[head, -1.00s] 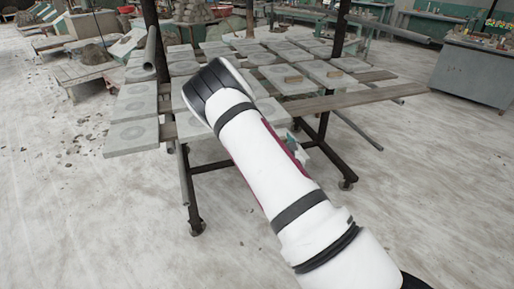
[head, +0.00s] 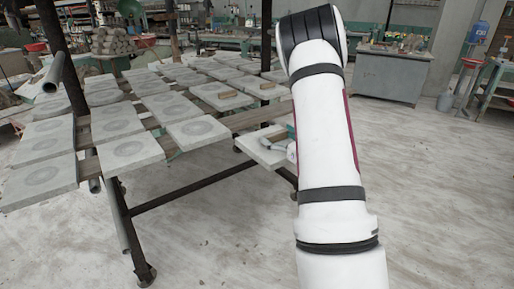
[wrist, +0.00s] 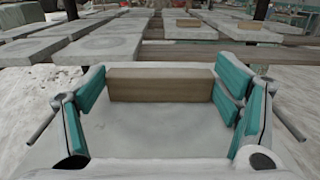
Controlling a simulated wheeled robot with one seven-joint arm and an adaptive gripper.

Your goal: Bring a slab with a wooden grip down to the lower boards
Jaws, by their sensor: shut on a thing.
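My gripper (wrist: 160,88) has its teal pads at both ends of a wooden grip (wrist: 160,86), shut on it. The grip sits on a pale grey slab (wrist: 150,130), which hangs level below my fingers. In the head view this slab (head: 256,152) shows at the rack's near right side, partly hidden by my arm. My gripper (head: 283,138) is mostly hidden there too. Two other slabs with wooden grips (head: 228,97) lie on the rack behind. Wooden boards (head: 248,119) carry the slabs. Whether the held slab touches anything is not clear.
Many round-marked slabs (head: 115,121) cover the rack's left part. A grey workbench (head: 386,72) stands far right. The floor (head: 430,190) at right is clear.

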